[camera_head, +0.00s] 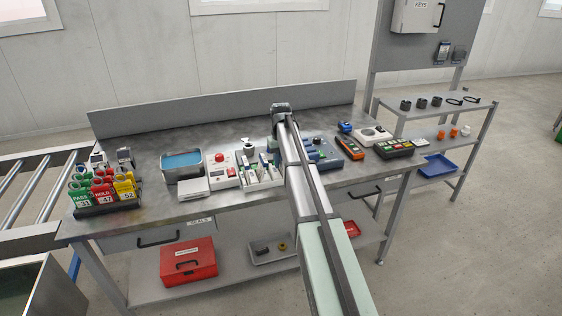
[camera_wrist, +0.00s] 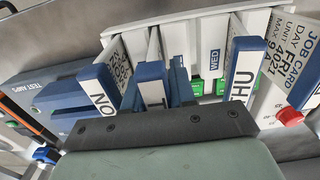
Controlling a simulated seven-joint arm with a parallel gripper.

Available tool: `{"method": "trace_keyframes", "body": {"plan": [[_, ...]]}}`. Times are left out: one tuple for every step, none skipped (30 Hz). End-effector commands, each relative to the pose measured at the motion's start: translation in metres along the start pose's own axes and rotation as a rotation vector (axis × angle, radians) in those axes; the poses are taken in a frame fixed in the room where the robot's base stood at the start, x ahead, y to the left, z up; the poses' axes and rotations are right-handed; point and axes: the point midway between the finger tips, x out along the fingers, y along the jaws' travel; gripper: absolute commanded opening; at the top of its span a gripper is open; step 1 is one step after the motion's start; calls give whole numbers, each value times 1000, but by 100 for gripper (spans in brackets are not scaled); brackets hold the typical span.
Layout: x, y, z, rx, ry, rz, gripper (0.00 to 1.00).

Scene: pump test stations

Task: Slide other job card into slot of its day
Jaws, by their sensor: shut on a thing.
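A white card rack (camera_head: 264,183) stands on the bench beside my forearm; in the wrist view the rack (camera_wrist: 185,20) fills the top. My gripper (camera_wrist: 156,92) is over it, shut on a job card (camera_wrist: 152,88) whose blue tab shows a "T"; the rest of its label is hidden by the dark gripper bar. A card with a partly hidden tab (camera_wrist: 100,88) is on its left and a THU card (camera_wrist: 243,65) on its right. A white FRI job card (camera_wrist: 288,60) is at far right. A WED label (camera_wrist: 214,60) shows on the rack. How deep the held card sits is unclear.
A box with a red button (camera_head: 222,168) and a blue-topped tray (camera_head: 184,164) stand left of the rack. A blue unit (camera_head: 322,155), marked TEST AMPS in the wrist view (camera_wrist: 42,88), and an orange meter (camera_head: 350,147) are right. The bench's left front is partly clear.

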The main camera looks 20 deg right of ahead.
Motion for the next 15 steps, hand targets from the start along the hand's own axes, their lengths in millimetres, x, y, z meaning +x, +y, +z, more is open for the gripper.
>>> {"method": "trace_keyframes", "body": {"plan": [[0,0,0,0,0,0,0],[0,0,0,0,0,0,0],[0,0,0,0,0,0,0],[0,0,0,0,0,0,0],[0,0,0,0,0,0,0],[0,0,0,0,0,0,28],[0,0,0,0,0,0,31],[0,0,0,0,0,0,34],[0,0,0,0,0,0,38],[0,0,0,0,0,0,40],[0,0,0,0,0,0,43],[0,0,0,0,0,0,47],[0,0,0,0,0,0,50],[0,0,0,0,0,0,53],[0,0,0,0,0,0,55]]}}
